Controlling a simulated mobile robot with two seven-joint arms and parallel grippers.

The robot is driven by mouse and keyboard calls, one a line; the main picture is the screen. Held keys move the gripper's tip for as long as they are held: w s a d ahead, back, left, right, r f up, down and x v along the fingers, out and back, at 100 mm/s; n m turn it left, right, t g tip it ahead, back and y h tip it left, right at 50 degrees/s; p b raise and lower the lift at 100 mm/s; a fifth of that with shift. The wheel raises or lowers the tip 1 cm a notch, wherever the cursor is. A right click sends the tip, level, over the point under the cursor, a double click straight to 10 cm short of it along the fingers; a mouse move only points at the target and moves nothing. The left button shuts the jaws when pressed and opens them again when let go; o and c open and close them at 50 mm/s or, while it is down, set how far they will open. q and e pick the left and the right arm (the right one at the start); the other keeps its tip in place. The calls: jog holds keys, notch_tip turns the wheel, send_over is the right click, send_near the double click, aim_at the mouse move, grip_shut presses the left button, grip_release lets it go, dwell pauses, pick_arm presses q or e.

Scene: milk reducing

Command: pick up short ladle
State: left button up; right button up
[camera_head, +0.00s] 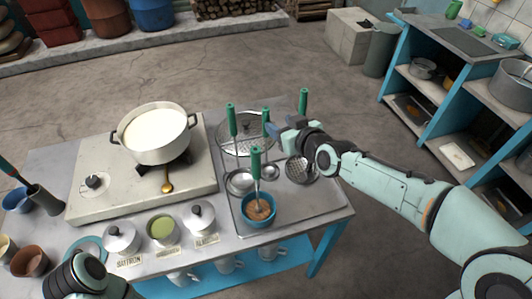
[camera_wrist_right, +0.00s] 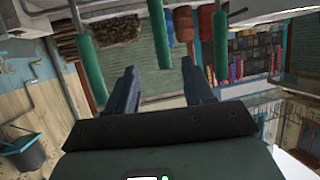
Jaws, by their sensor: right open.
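Several green-handled utensils stand upright over the metal tray (camera_head: 318,205) in the head view. The short ladle appears to be the one with the middle handle (camera_head: 265,117) and a small bowl (camera_head: 270,172), though I cannot be sure. My right gripper (camera_head: 274,127) is open, just right of that handle. In the right wrist view, a green handle (camera_wrist_right: 159,36) lines up with the gap between the open fingers (camera_wrist_right: 158,72), with nothing gripped. Part of my left arm shows at the lower left; its fingers are out of view.
A larger ladle (camera_head: 240,182) and a skimmer (camera_head: 301,170) flank the small bowl closely. A pot of milk (camera_head: 153,135) sits on the stove at left.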

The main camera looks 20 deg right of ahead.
aim_at(268, 119)
jog(key=shift+x, duration=5.4)
jog(key=shift+s+a+f, duration=0.1)
jog(key=shift+s+a, duration=0.05)
jog(key=shift+a, duration=0.05)
grip_shut()
